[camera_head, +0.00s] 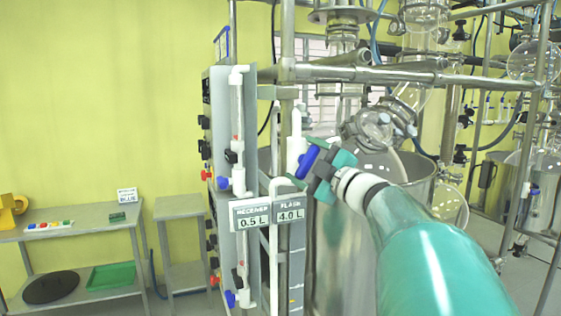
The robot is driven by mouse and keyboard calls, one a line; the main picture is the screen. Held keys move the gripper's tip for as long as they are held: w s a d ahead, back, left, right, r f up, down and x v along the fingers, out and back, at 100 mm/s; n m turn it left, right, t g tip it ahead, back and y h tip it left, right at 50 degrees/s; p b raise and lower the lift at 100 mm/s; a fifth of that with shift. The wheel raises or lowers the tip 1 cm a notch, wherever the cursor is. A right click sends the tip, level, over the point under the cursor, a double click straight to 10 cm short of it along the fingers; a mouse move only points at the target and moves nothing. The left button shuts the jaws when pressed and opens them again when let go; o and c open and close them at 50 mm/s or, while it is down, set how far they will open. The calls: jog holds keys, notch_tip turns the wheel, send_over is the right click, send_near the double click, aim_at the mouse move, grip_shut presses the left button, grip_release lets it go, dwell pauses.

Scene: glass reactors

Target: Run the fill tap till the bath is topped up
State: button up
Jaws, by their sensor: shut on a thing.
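A white upright pipe with a tap (296,145) stands in front of the steel bath. The tap's blue handle (308,161) lies tilted at my gripper (316,172). My gripper's green jaws are shut on this handle, and they partly hide it and the pipe behind. The large round steel bath (338,255) is behind my green arm, which covers much of its right side. The bath's water level cannot be seen. A glass flask (372,132) hangs over and into the bath.
A sign (268,214) reads receiver 0.5 L and flask 4.0 L. Left of it is a panel with red knobs and a blue knob (222,183). Metal tubes (370,74) cross above. A table (90,228) with a green tray (111,276) stands far left.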

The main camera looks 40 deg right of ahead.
jog(key=o, duration=1)
jog(key=shift+w+d, duration=0.1)
jog(key=shift+w, duration=0.1)
jog(key=shift+s, duration=0.2)
jog(key=v, duration=1.4)
jog(key=shift+w, duration=0.1)
